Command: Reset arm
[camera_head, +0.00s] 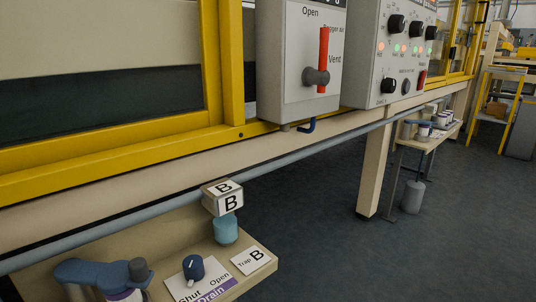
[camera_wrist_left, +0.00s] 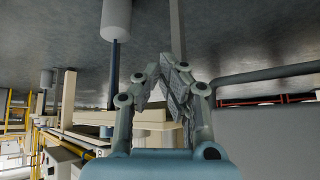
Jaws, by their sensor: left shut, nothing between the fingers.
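My left gripper (camera_wrist_left: 168,75) shows in the left wrist view. Its two grey jointed fingers are closed together at the tips, with nothing between them. A beige shelf or bench part (camera_wrist_left: 150,115) lies behind the fingers in that view; I cannot tell how far away it is. The wrist picture looks turned over, with the dark floor at the top. Neither gripper shows in the head view. My right gripper is in neither view.
In the head view, a low shelf (camera_head: 150,238) holds a cream block (camera_head: 222,196) marked B on a teal cylinder (camera_head: 226,230), and a dark blue knob (camera_head: 193,268). A grey rail (camera_head: 165,213) runs above it. A control box (camera_head: 297,70) has a red lever (camera_head: 323,55).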

